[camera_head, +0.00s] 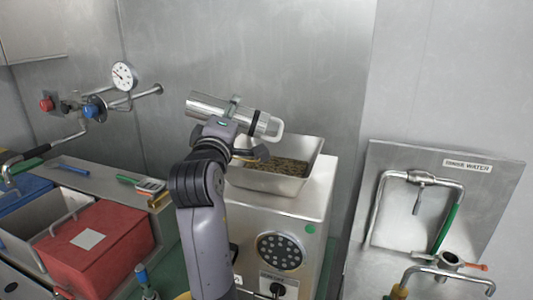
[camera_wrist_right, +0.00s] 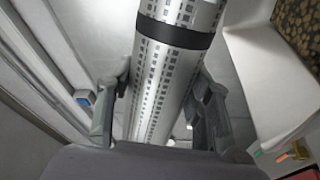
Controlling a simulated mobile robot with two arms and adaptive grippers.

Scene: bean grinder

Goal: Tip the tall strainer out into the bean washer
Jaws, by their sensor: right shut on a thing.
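The tall strainer (camera_head: 208,105) is a perforated metal cylinder with a black band near its right end. In the head view it lies almost level, its right end a little lower, above the left rim of a metal hopper (camera_head: 312,160). My right gripper (camera_head: 232,122) is shut around its middle. In the right wrist view the strainer (camera_wrist_right: 165,75) runs between both fingers, the black band beyond them. The hopper holds brown beans (camera_head: 275,178) and sits on a steel machine (camera_head: 310,210), whose label I cannot read as the bean washer's. My left gripper is not in view.
A red bin (camera_head: 105,250) and a grey bin stand at the left. A gauge (camera_head: 124,76) and pipes with red and blue knobs are on the back wall. A rinse water panel (camera_head: 450,200) with bent pipes stands at the right. The air above the hopper's right side is clear.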

